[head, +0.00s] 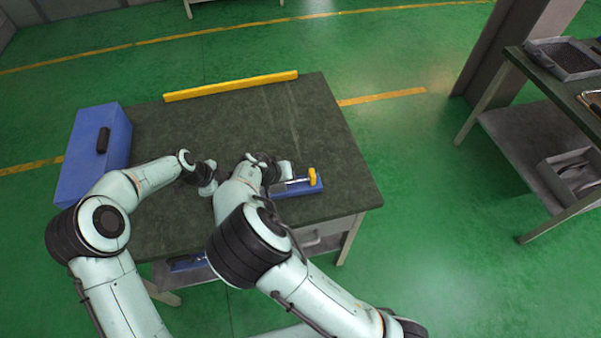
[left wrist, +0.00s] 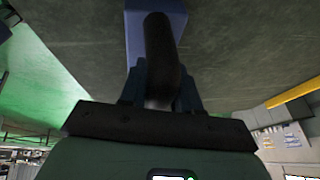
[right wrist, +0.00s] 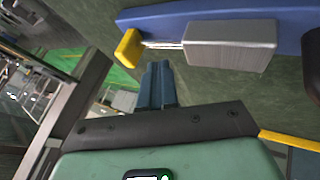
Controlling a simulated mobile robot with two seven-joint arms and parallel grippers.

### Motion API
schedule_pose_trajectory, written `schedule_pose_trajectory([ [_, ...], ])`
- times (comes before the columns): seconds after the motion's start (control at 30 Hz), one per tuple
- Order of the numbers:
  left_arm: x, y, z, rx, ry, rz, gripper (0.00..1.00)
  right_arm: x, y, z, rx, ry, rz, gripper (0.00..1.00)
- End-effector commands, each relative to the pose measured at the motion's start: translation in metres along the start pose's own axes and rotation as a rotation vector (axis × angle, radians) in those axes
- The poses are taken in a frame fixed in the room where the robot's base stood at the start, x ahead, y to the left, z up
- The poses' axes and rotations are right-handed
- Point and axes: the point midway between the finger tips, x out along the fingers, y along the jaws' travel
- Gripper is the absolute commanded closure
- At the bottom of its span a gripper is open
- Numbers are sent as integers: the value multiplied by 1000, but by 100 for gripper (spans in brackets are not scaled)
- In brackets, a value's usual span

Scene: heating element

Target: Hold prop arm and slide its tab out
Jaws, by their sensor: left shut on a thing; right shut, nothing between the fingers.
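A blue base (right wrist: 220,22) lies on the table and shows partly in the head view (head: 298,188). A silver block (right wrist: 230,48) sits on it, with a thin metal rod (right wrist: 165,45) leading to a yellow tab (right wrist: 130,46); the tab also shows in the head view (head: 312,177). My left gripper (left wrist: 160,78) is shut on a dark rounded handle-like part (left wrist: 160,40), seemingly the prop arm, standing over the blue base. My right gripper (right wrist: 157,68) is shut and empty, apart from the tab and block. My right arm hides its fingertips in the head view.
A blue box (head: 85,165) with a dark handle stands at the table's left. A yellow bar (head: 230,86) lies along its back edge. The table's (head: 335,150) right and back areas are clear. Another workbench (head: 525,150) with trays stands at the far right.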

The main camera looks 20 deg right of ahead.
Motion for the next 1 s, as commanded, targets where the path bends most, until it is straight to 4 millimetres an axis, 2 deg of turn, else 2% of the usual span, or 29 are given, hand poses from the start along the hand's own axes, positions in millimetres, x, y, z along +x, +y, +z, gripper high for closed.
schedule_pose_trajectory([
  [0.03,0,-1,2,-1,-3,-3,100,-16,0,-2,3,5,-6,100],
  [0.2,0,-1,1,-1,-2,-2,100,-52,1,-2,2,4,-5,100],
  [0.4,0,-1,0,0,-2,-1,100,-78,1,-1,2,3,-3,100],
  [0.57,0,0,0,1,-1,-1,100,-85,1,-1,2,2,-2,100],
  [0.9,0,0,-1,1,0,0,100,-85,1,-1,2,2,-2,100],
  [0.93,0,0,-1,1,0,0,62,-85,1,-1,2,2,-2,100],
  [1.0,0,0,-1,1,0,0,39,-85,1,-1,2,2,-2,100],
])
